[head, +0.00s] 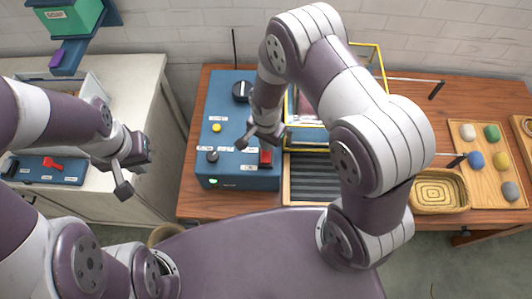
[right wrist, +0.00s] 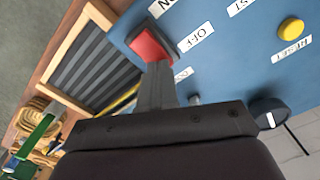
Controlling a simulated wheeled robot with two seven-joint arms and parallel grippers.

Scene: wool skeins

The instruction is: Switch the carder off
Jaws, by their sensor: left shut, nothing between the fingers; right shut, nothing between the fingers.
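The carder's blue control box (head: 232,110) stands on the wooden table. Its red rocker switch (head: 265,157) sits at the front right corner of the top; it also shows in the right wrist view (right wrist: 152,45), beside labels reading ON and OFF. A small green light (head: 213,181) glows on the box front. My right gripper (head: 262,140) is shut and empty, just above the switch. In the right wrist view its fingertips overlap the switch's edge; I cannot tell if they touch. My left gripper (head: 122,188) is shut and empty, beside the white cabinet, away from the carder.
A yellow button (right wrist: 291,28) and black knobs (head: 242,91) share the box top. A dark ribbed bed (head: 313,178) adjoins it on the right. A woven basket (head: 440,190) and a wooden tray (head: 467,180) with coloured balls lie farther right. A red lever (head: 52,163) is at left.

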